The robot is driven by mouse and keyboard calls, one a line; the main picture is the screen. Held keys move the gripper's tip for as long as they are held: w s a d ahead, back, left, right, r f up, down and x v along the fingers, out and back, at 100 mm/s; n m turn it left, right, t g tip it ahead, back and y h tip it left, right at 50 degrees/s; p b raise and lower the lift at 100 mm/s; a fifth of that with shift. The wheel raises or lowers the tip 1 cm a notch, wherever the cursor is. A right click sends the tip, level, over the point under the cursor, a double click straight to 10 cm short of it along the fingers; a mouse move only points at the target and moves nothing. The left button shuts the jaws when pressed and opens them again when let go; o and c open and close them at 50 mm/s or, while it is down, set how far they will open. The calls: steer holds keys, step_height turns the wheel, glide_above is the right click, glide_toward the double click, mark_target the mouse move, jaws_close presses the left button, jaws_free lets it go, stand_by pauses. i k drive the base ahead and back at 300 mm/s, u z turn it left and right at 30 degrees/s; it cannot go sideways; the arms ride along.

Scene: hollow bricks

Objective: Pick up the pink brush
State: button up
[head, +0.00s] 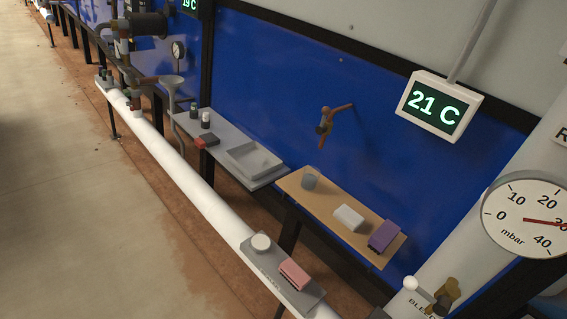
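The pink brush (294,274) is a small block with a pink top and a dark underside. It lies on a narrow grey shelf (262,263) at the bottom middle of the head view, on top of the white pipe. A round white-topped object (261,243) sits on the same shelf, up and left of the brush with a gap between them. A purple brush (384,235) of similar shape lies on the wooden board to the right. My gripper is not visible in this view.
The white pipe (185,180) runs along the front. A tap and gauge (530,217) are at right. Open floor lies left.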

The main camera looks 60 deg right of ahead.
mark_target(299, 279)
steer(key=z, duration=0.45)
steer(key=i, duration=0.95)
steer(key=z, duration=0.6)
steer(key=k, duration=0.75)
steer(key=z, duration=0.2)
steer(key=i, duration=0.8)
steer(key=u, duration=0.1)
